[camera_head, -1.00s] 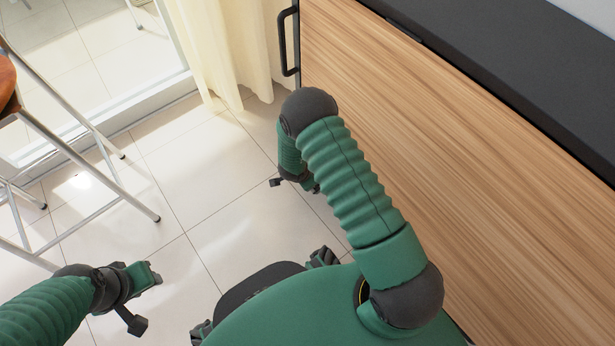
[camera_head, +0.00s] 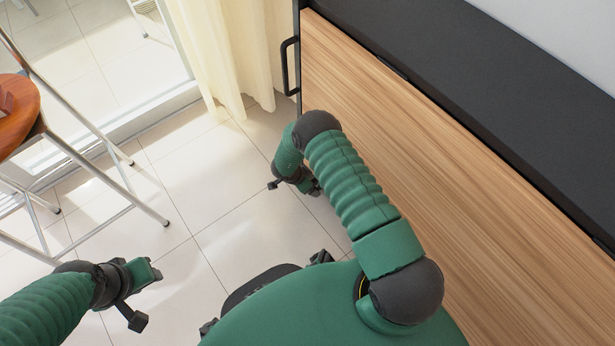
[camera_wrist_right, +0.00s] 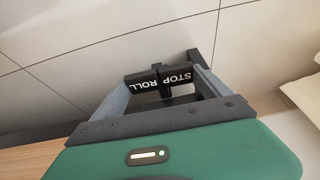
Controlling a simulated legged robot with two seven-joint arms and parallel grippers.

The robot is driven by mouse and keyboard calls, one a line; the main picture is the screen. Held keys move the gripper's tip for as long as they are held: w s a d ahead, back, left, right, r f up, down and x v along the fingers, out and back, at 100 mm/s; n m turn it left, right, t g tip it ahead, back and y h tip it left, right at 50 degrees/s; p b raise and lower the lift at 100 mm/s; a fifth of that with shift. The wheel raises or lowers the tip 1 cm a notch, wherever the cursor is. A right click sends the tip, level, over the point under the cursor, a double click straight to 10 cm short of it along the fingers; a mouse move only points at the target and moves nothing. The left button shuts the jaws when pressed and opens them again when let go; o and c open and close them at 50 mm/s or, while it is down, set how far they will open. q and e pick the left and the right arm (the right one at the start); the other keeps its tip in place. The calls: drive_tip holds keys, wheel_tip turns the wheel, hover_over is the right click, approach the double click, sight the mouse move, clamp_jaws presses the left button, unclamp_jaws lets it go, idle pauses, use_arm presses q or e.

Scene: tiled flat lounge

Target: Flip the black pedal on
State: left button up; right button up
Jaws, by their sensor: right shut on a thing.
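The black pedal (camera_wrist_right: 161,80) has white STOP and ROLL lettering, upside down in the right wrist view. It sits between the fingers of my right gripper (camera_wrist_right: 163,84), which is shut on it. In the head view my right gripper (camera_head: 314,188) is low beside the wooden cabinet front, partly hidden by my own arm; the pedal is hidden there. My left gripper (camera_head: 153,272) hangs over the floor at lower left, away from the pedal; its fingers are too unclear to judge.
A wooden cabinet (camera_head: 420,150) with a dark top (camera_head: 480,75) fills the right side. A black handle (camera_head: 288,66) is at its far end. A stool (camera_head: 18,110) with metal legs stands left. A cream curtain (camera_head: 215,50) hangs behind. Tiled floor (camera_head: 215,190) between is clear.

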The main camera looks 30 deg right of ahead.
drive_tip(key=w+f+g+b, duration=0.1)
drive_tip(key=g+b, duration=0.1)
drive_tip(key=b, duration=0.2)
drive_tip(key=shift+r+n+g+b, duration=0.3)
drive_tip(key=shift+r+g+b, duration=0.1)
drive_tip(key=shift+g, duration=0.1)
drive_tip(key=shift+r, duration=0.1)
drive_tip(key=o, duration=1.2)
drive_tip(key=shift+c, duration=0.2)
drive_tip(key=p+v, duration=0.9)
drive_tip(key=v, duration=0.7)
drive_tip(key=shift+a+r, duration=0.3)
drive_tip(key=shift+a, duration=0.05)
drive_tip(key=shift+w, duration=0.15)
